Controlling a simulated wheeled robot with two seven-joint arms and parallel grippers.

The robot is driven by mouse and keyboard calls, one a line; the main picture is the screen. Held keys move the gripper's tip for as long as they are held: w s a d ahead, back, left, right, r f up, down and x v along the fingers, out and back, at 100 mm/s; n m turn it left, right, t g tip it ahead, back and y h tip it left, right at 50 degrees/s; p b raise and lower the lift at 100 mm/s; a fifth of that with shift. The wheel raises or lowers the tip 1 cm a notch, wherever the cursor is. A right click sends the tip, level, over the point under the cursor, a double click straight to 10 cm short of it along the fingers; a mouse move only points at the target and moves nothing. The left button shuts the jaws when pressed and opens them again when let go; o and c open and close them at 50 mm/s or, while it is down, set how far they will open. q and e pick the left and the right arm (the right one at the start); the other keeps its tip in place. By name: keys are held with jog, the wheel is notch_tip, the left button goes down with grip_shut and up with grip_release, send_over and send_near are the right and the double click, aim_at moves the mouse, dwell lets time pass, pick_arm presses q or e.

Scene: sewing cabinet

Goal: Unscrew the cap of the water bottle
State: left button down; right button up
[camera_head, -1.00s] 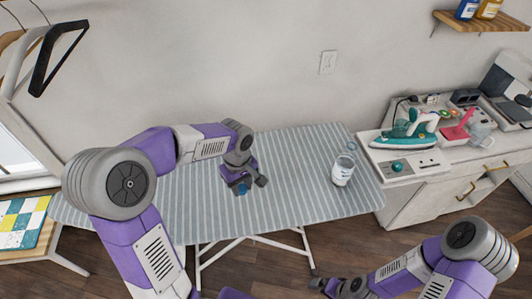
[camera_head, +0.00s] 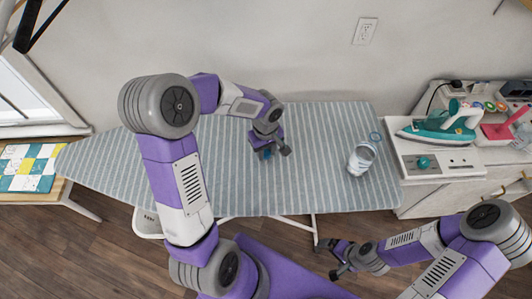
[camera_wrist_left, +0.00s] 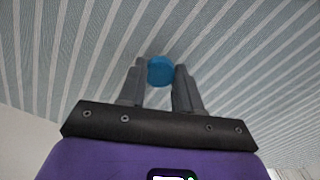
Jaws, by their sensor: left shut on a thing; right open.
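My left gripper (camera_head: 268,153) is above the striped ironing board, left of the clear bottle (camera_head: 361,159). It is shut on a small blue cap (camera_wrist_left: 160,70), which shows between the fingertips in the left wrist view; the cap is also a blue spot (camera_head: 266,154) in the head view. No bottle body shows under this cap. My right gripper (camera_head: 330,260) is open and empty, low in front of the board.
The ironing board (camera_head: 210,175) has free room around my left gripper. To its right, a cabinet top holds a teal iron (camera_head: 440,128) and a pink item (camera_head: 498,131). A wall socket (camera_head: 365,31) is behind. A patchwork cloth (camera_head: 30,167) lies at the left.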

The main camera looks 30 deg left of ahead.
aim_at(266, 153)
pick_arm(q)
jog(key=shift+w+f, duration=0.1)
jog(key=shift+f, duration=0.8)
jog(key=c, duration=1.2)
grip_release()
jog(key=shift+f+b, duration=0.15)
jog(key=shift+b, duration=0.15)
jog(key=o, duration=0.4)
jog(key=shift+r+p, duration=0.35)
jog(key=shift+r, duration=0.15)
notch_tip(266, 153, up, 12)
jog(key=shift+f+p, duration=0.25)
jog(key=shift+p, duration=0.85)
